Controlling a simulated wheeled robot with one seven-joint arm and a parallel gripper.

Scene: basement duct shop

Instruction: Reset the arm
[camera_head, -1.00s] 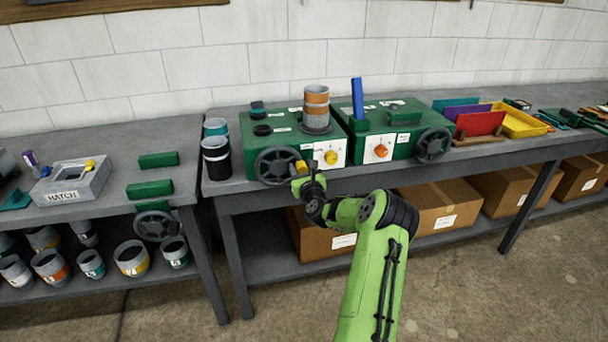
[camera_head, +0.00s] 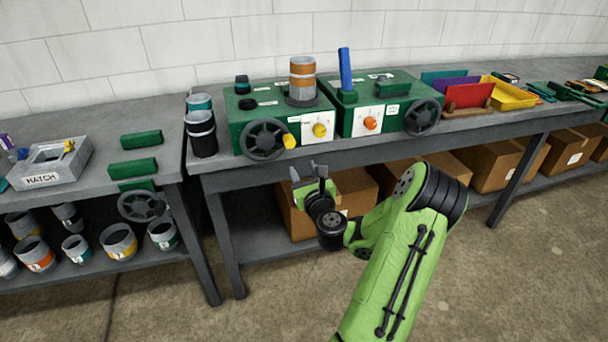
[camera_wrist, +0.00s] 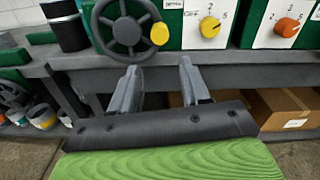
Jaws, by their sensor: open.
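My green arm reaches up from the bottom of the head view. My gripper (camera_head: 309,178) is at its end, in front of the bench and below the bench top's front edge. In the wrist view my gripper (camera_wrist: 160,85) has its two grey fingers apart with nothing between them. They point toward the bench edge, below a dark handwheel (camera_wrist: 128,28) with a yellow knob (camera_wrist: 159,34). The gripper touches nothing that I can see.
Two green machine boxes (camera_head: 245,109) with handwheels and dials stand on the bench (camera_head: 330,153). Cardboard boxes (camera_head: 358,190) lie on the shelf below. A grey hatch box (camera_head: 47,175) stands on the left bench. Open floor lies in front.

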